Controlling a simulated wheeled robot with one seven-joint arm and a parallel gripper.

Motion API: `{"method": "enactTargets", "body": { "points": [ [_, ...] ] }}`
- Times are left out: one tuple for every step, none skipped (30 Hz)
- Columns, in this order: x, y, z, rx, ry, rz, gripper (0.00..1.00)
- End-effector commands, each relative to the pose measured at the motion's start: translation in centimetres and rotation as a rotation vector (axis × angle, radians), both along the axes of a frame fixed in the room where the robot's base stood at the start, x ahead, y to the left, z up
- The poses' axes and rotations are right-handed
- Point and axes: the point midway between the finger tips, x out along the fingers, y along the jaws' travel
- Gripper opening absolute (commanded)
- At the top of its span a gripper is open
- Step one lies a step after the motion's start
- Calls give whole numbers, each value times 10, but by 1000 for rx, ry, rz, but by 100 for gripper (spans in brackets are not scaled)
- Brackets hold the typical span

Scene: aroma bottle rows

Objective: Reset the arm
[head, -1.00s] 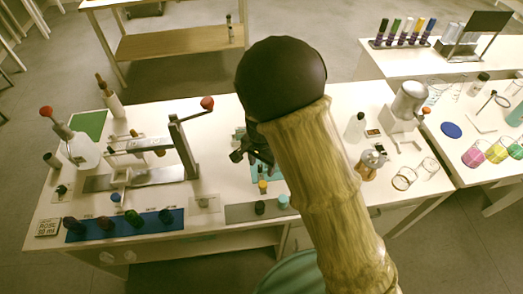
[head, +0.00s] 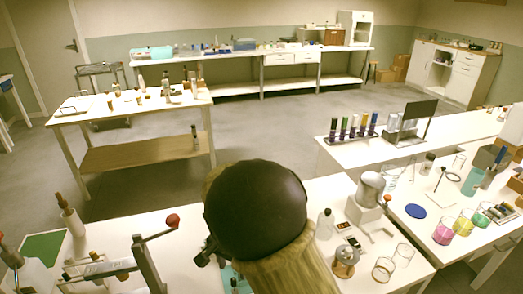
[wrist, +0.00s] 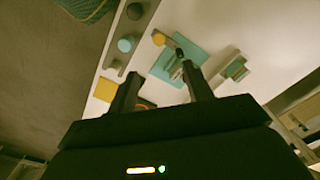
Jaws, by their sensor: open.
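My gripper (wrist: 162,92) shows in the wrist view with its two dark fingers apart and nothing between them. It hangs above the white table, with a teal mat (wrist: 178,62) beyond the fingertips. A small dark-topped item lies on or above the mat. In the head view my arm covers the middle of the table, and only a dark bit of the gripper (head: 207,252) shows at the left of the arm's black joint.
A lever stand with a red knob (head: 172,220) stands left of my arm. A white bottle (head: 325,224), a moka pot (head: 345,261) and glass beakers stand to the right. A rack of coloured tubes (head: 352,130) is on the table behind. Open floor lies beyond.

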Motion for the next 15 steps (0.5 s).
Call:
{"method": "enactTargets", "body": {
  "points": [
    [1, -4, 2, 2, -1, 0, 50],
    [1, -7, 3, 4, -2, 2, 50],
    [3, -14, 5, 6, -3, 5, 50],
    [4, -20, 7, 9, -4, 8, 50],
    [5, -28, 9, 13, -6, 12, 50],
    [6, -39, 13, 19, -10, 20, 50],
    [6, -49, 16, 23, -14, 29, 50],
    [7, -59, 19, 27, -19, 37, 50],
    [6, -74, 23, 33, -27, 50, 50],
    [6, -85, 26, 36, -32, 61, 50],
    [5, -95, 30, 39, -39, 73, 50],
    [4, -109, 34, 43, -50, 90, 50],
    [1, -120, 37, 45, -57, 104, 50],
    [0, -130, 40, 46, -66, 117, 50],
    [-3, -143, 44, 47, -77, 136, 50]
  ]
}}
